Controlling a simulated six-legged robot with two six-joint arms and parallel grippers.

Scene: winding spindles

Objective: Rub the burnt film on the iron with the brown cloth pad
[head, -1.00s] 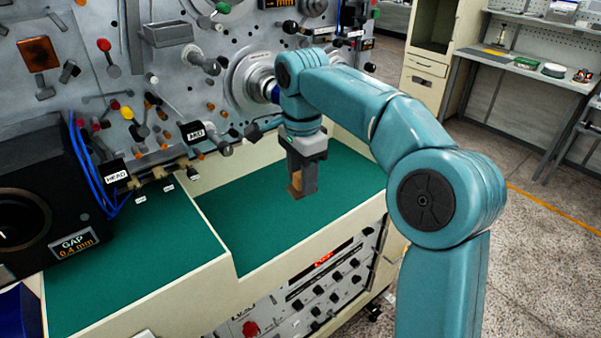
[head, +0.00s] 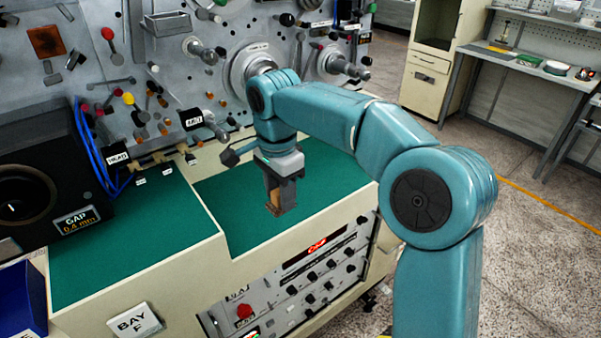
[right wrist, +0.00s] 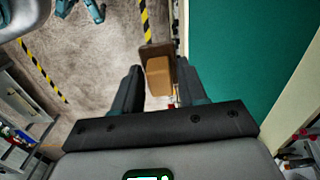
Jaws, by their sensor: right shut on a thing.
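My right gripper (head: 281,207) is shut on the brown cloth pad (right wrist: 158,76), which shows as a small brown block between its fingers in the right wrist view. In the head view the pad (head: 275,208) is partly hidden by the fingers, which point down near the front edge of the green bench top (head: 225,194). The gripper seems to hang above the surface, though the exact gap cannot be told. I cannot make out the iron or its burnt film in either view. My left gripper is not in view.
A dark box (head: 40,165) labelled GAP stands on the bench's left part. Behind, a grey panel (head: 70,90) carries several spindles, knobs and levers. A control face (head: 318,270) lies below the front edge. A side workbench (head: 540,77) stands far right.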

